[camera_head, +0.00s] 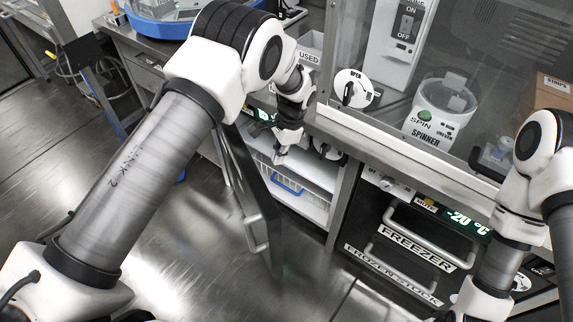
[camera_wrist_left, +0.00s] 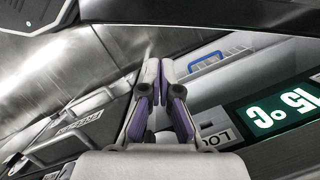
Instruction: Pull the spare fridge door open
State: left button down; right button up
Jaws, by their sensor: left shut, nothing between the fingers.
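The spare fridge door (camera_head: 250,180) is a dark panel standing open, swung out to the left of the cabinet, with its grey handle (camera_head: 256,234) on the outer face. The fridge opening (camera_head: 312,205) shows a white interior with a blue-edged basket (camera_head: 287,186); the basket also shows in the wrist view (camera_wrist_left: 207,62). My left gripper (camera_head: 281,157) is shut and empty at the upper part of the opening, on the inner side of the door and apart from the handle. Its closed fingers (camera_wrist_left: 163,95) show in the wrist view. My right gripper is out of view.
A green temperature display (camera_wrist_left: 280,112) sits close to my left gripper. The freezer drawers (camera_head: 415,245) with bar handles are to the right, below the counter edge (camera_head: 400,155). A spinner (camera_head: 440,110) stands behind glass. Open floor (camera_head: 170,250) lies left of the door.

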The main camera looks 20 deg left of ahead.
pick_arm(q)
jog(key=x, duration=0.9)
jog(key=shift+s+f, duration=0.2)
jog(key=shift+s, duration=0.05)
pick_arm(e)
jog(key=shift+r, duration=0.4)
pick_arm(q)
jog(key=shift+a, duration=0.1)
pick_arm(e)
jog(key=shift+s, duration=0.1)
